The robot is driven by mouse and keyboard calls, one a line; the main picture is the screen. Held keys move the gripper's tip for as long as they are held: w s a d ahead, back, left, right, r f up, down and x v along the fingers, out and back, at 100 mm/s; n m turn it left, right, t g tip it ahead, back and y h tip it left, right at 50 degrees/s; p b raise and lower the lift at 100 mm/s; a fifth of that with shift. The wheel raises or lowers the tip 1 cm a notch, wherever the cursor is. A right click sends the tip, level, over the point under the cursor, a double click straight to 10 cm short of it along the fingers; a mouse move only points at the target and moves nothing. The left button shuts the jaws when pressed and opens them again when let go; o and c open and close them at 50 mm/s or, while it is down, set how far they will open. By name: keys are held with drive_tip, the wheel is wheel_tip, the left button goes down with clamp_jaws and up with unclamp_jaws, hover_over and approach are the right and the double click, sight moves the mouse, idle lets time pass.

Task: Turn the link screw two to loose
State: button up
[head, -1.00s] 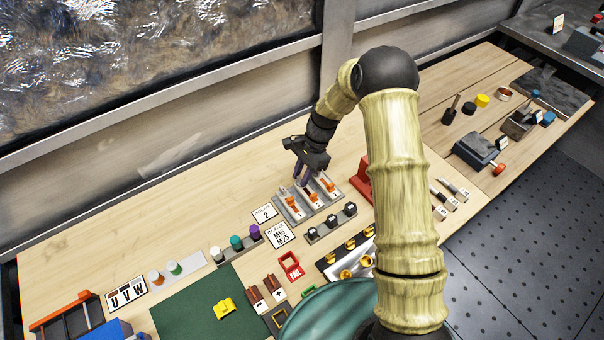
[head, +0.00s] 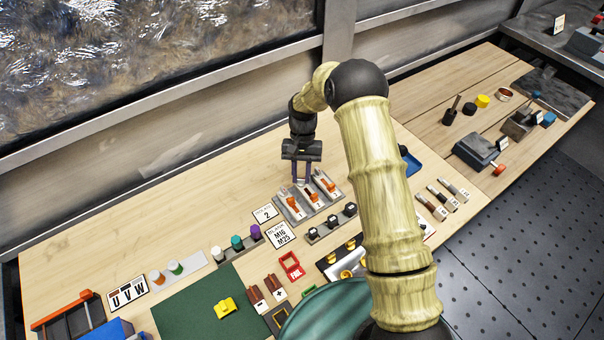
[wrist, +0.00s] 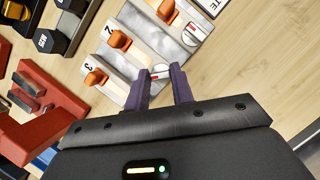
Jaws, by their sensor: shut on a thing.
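A grey link block (head: 291,215) with several orange-topped pieces stands in the middle of the table; it also shows in the wrist view (wrist: 135,50), with strips numbered 2 and 3. Link screw two (wrist: 160,72), a small pale round head with a red mark, sits at the near end of strip 2. My gripper (wrist: 160,80) points down with its two purple fingers on either side of this screw, shut on it. In the head view my gripper (head: 302,180) is at the back edge of the block, and its fingers hide the screw there.
A similar screw head (wrist: 193,34) sits on the neighbouring strip, close to the right finger. A red stand (wrist: 45,110) is left of the block in the wrist view. Black nuts (head: 331,221) stand in front of the block.

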drive_tip(key=n+h, duration=0.1)
drive_tip(key=n, duration=0.3)
drive_tip(key=shift+a+n+h, duration=0.15)
drive_tip(key=shift+n+h, duration=0.15)
drive_tip(key=shift+h, duration=0.1)
drive_tip(key=shift+r+n+t+h, duration=0.1)
drive_tip(key=shift+n+t+h, duration=0.4)
drive_tip(key=shift+n, duration=1.1)
drive_tip(key=o, duration=1)
drive_tip(key=b+v, duration=0.2)
drive_tip(key=v, duration=1.5)
drive_tip(key=shift+w+a+r, duration=0.1)
drive_tip(key=shift+a, duration=0.1)
drive_tip(key=shift+d, duration=0.1)
